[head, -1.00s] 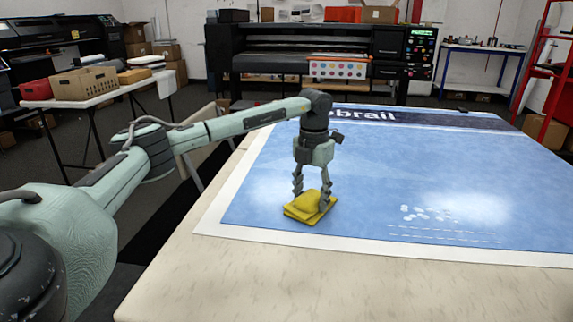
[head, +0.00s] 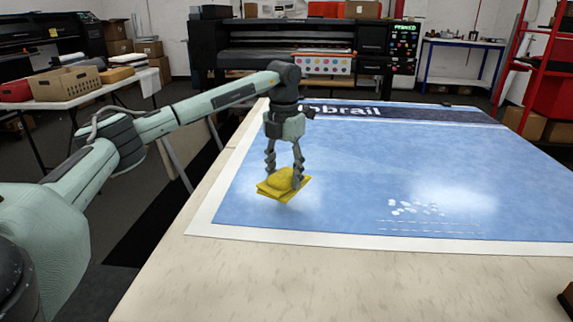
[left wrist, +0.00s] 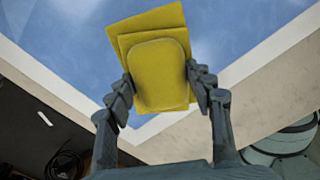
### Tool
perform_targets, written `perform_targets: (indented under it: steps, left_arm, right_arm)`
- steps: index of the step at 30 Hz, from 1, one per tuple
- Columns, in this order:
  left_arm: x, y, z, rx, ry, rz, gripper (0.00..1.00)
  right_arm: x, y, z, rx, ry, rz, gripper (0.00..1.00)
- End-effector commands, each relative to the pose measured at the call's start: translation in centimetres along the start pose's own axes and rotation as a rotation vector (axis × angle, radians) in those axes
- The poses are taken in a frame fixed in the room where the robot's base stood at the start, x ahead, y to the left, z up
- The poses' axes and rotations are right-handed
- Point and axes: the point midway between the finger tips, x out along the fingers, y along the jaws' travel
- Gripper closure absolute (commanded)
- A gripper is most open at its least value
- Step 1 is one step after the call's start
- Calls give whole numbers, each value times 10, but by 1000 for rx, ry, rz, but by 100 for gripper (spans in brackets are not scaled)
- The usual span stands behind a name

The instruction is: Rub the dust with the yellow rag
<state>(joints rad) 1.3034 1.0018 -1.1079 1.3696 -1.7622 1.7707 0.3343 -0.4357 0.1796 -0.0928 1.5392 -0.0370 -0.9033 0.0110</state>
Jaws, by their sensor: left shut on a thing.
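The yellow rag (head: 283,184) is a folded, padded cloth. My left gripper (head: 284,172) is shut on it and holds it slightly tilted, apparently a little above the blue printed film (head: 340,160), near its left front part. In the left wrist view the rag (left wrist: 158,62) sits between the two fingers of the left gripper (left wrist: 160,90). The dust (head: 412,207) shows as small white flecks on the film, to the right of the rag and apart from it. My right gripper is not in view.
The film has a white border and lies on a pale table (head: 300,285) with a bare strip in front. A small dark brown thing (head: 567,298) shows at the right edge.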

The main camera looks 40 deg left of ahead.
Motion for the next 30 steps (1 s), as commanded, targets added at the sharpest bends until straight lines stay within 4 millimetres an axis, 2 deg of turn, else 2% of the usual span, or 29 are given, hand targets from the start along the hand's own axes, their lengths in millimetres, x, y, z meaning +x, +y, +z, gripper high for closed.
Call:
perform_targets:
  steps: [9,30]
  left_arm:
    - [-25,5,-4,-1,-1,0,75]
    - [-26,5,-5,1,0,-1,75]
  right_arm:
    - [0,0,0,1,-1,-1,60]
    - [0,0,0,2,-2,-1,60]
